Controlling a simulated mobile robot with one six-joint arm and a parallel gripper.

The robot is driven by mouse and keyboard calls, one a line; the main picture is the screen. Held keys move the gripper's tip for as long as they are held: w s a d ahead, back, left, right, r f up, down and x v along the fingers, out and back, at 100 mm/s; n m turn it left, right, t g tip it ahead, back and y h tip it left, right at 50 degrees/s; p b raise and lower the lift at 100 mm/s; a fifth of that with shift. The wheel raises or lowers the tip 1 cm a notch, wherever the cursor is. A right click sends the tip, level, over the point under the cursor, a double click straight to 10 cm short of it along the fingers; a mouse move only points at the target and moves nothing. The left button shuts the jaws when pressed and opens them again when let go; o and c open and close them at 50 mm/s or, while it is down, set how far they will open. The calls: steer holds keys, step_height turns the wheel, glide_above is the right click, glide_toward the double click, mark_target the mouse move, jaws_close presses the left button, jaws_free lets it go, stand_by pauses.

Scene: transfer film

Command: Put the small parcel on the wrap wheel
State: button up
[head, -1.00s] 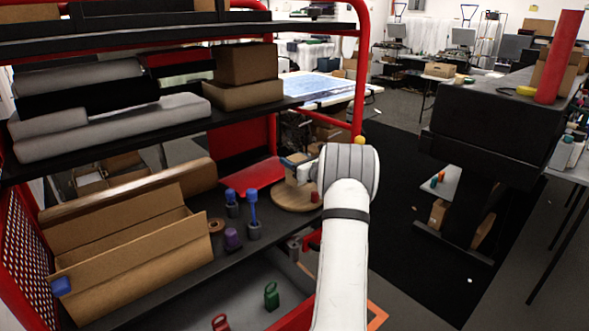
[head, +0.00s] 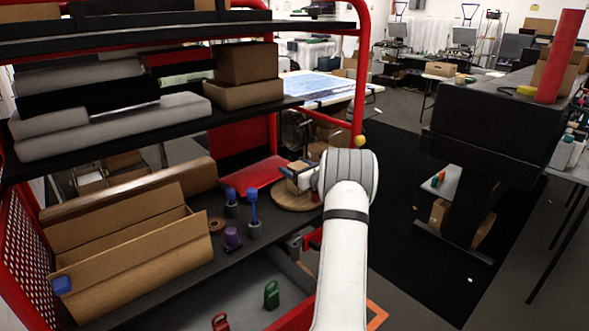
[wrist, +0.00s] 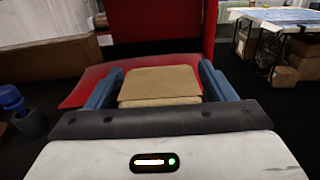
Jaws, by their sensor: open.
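The small parcel (head: 299,183) is a brown cardboard box. In the head view it appears at the wrap wheel (head: 284,201), a round tan disc on the dark cart shelf; whether its underside touches the disc is hidden. In the wrist view the parcel (wrist: 160,84) lies between the two blue fingers of my gripper (wrist: 161,82). The fingers are open, with a narrow gap visible on the right side of the parcel. My gripper (head: 294,170) is partly hidden by my own wrist in the head view. The disc cannot be made out in the wrist view.
A red tray (head: 250,173) lies behind the wheel. Blue-topped pegs (head: 253,205) and a purple piece (head: 232,238) stand left of it. A long open cardboard box (head: 130,255) fills the shelf's left. The upper shelf (head: 180,135) overhangs, and a red post (head: 359,70) rises behind my arm.

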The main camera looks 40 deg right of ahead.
steer(key=shift+r, duration=0.1)
steer(key=shift+r, duration=0.1)
steer(key=s+d+b, duration=0.1)
steer(key=s, duration=1.1)
steer(key=shift+b, duration=0.35)
steer(key=shift+a, duration=0.1)
